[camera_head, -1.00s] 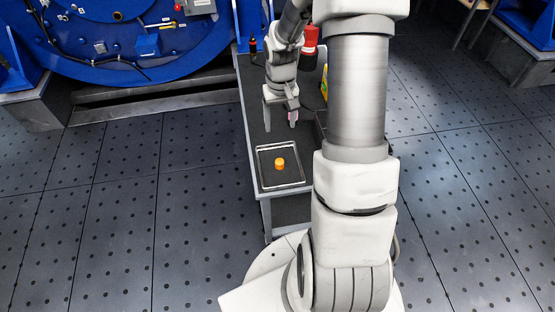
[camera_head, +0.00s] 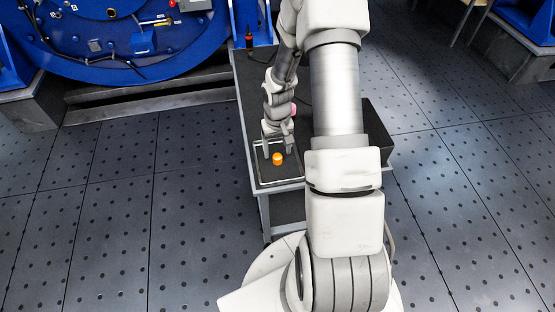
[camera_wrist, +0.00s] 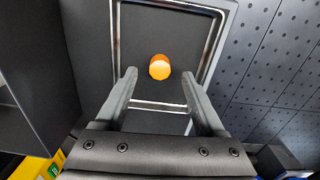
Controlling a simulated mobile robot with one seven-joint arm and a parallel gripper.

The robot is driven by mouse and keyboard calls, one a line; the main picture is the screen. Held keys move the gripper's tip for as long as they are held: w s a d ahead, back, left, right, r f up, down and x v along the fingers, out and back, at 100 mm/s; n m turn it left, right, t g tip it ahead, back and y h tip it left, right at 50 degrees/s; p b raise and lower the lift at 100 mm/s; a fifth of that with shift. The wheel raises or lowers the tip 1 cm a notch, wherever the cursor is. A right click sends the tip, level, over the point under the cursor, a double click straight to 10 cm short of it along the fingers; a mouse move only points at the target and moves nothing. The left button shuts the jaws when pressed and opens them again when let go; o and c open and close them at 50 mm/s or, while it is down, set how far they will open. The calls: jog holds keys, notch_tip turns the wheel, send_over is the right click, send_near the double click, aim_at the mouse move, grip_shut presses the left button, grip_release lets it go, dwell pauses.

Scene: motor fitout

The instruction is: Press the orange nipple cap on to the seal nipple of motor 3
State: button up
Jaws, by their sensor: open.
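The orange nipple cap (camera_head: 277,159) stands in a shallow metal-rimmed tray (camera_head: 257,172) at the near end of the dark cart. My gripper (camera_head: 277,152) is open over the tray, close behind the cap. In the wrist view, the cap (camera_wrist: 159,67) is ahead of my gripper (camera_wrist: 158,78), roughly centred between the two open fingers and touching neither. The tray rim (camera_wrist: 229,35) shows around it. Blue motor housings stand at the back of the head view, but I cannot tell which is motor 3, and I cannot make out its seal nipple.
A large round blue motor housing (camera_head: 150,62) is at the back left, with fittings on its face. A dark box (camera_head: 374,128) sits on the cart right of my arm. A black-and-red bottle (camera_head: 249,39) stands at the cart's far end. The perforated floor at left is clear.

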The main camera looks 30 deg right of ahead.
notch_tip(320, 180, down, 2)
jog(key=shift+f, duration=0.1)
grip_shut()
dwell(0.5)
